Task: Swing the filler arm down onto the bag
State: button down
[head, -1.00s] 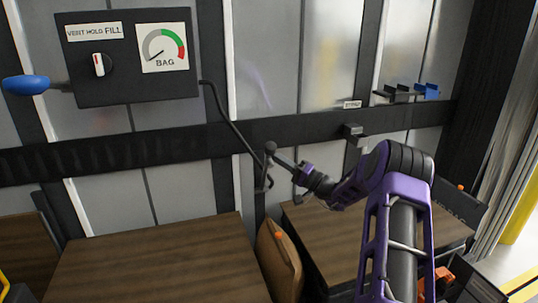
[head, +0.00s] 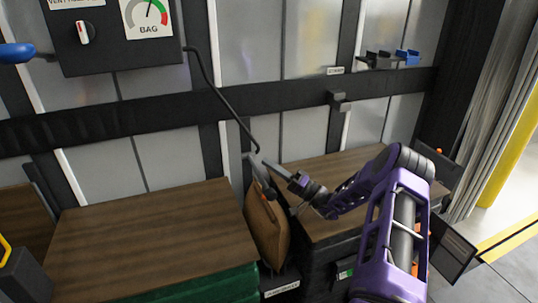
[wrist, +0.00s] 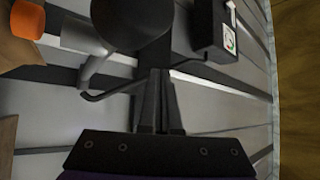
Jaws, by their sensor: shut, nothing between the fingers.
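The grey filler arm (head: 262,176) slants down with its lower end at the top of the brown bag (head: 267,228). Whether it is fully seated there I cannot tell. A black hose (head: 224,101) runs from the panel to its upper end. The bag stands upright between two wood-topped loads. My gripper (head: 272,166) is shut and empty, its tips beside the upper part of the filler arm. In the wrist view, my shut fingers (wrist: 157,75) point at a dark round knob (wrist: 127,22) and a grey tube (wrist: 95,68); contact is unclear. An orange part (wrist: 25,19) shows beyond.
The black panel (head: 110,55) on the wall carries a BAG gauge (head: 149,14), a selector knob (head: 85,32) and a blue-handled lever (head: 16,53). Wood-topped loads stand left (head: 150,235) and right (head: 320,170) of the bag. A black rail (head: 160,115) crosses the wall.

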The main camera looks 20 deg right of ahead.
jog(key=shift+s+f, duration=0.25)
jog(key=shift+f, duration=0.6)
jog(key=s+d, duration=0.9)
jog(key=shift+s+d+f+p, duration=0.15)
jog(key=shift+f+p, duration=0.1)
jog(key=shift+p, duration=0.05)
